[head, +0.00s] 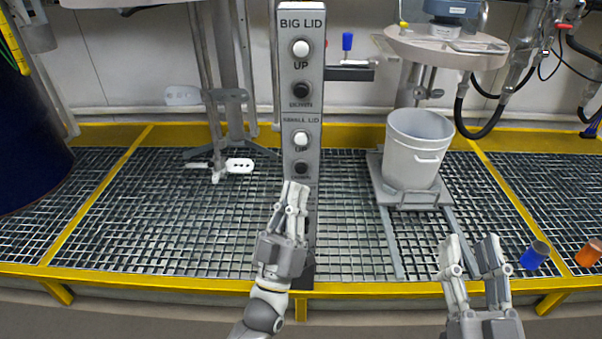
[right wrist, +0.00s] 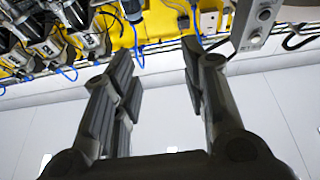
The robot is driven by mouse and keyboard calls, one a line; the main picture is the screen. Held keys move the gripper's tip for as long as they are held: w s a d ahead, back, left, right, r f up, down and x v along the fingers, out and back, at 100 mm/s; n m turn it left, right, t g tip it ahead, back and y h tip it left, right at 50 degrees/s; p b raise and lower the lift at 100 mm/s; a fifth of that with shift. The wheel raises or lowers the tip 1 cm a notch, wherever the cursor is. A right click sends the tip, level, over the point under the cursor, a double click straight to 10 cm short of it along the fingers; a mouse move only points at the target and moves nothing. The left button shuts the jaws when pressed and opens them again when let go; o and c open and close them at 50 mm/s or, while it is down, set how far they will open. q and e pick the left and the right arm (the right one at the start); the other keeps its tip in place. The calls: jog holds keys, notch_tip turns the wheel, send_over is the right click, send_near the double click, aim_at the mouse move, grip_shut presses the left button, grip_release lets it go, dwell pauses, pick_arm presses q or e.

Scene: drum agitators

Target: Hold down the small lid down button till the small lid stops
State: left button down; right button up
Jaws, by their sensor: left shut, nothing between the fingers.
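The grey control post (head: 301,90) stands upright in the middle of the head view. Its small lid section has a white up button (head: 301,140) and, below it, a black small lid down button (head: 301,168). My left gripper (head: 295,188) is shut and empty, its fingertips just below the black button in the picture. I cannot tell whether they touch the post. The lower label is hidden behind the fingertips or too dim to read. My right gripper (head: 472,240) is open and empty at the lower right; its spread fingers also show in the right wrist view (right wrist: 155,70).
A white bucket (head: 415,150) stands on a grey platform right of the post, under a round lid assembly (head: 445,45). Blue (head: 535,255) and orange (head: 589,252) cylinders lie at the right. A dark drum (head: 30,130) is at the left. Yellow-edged grating surrounds the post.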

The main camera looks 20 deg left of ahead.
aim_at(301, 168)
pick_arm(q)
jog(key=shift+w+a, duration=0.3)
jog(key=shift+w, duration=0.6)
jog(key=shift+w+a, duration=0.25)
jog(key=shift+w, duration=0.6)
pick_arm(e)
jog(key=shift+s+r+t+y, duration=0.1)
jog(key=shift+s+r+t, duration=0.2)
jog(key=shift+r, duration=0.2)
jog(key=shift+s+r+t+y, duration=0.1)
jog(key=shift+s+r+t, duration=0.1)
jog(key=shift+r+t, duration=0.25)
jog(key=shift+s+r+t+y, duration=0.1)
jog(key=shift+s+r+t, duration=0.15)
jog(key=shift+r, duration=0.3)
pick_arm(q)
jog(key=shift+w, duration=0.1)
jog(key=shift+w+a, duration=0.1)
jog(key=shift+w, duration=0.2)
pick_arm(e)
jog(key=shift+w+f, duration=0.1)
jog(key=shift+f, duration=0.1)
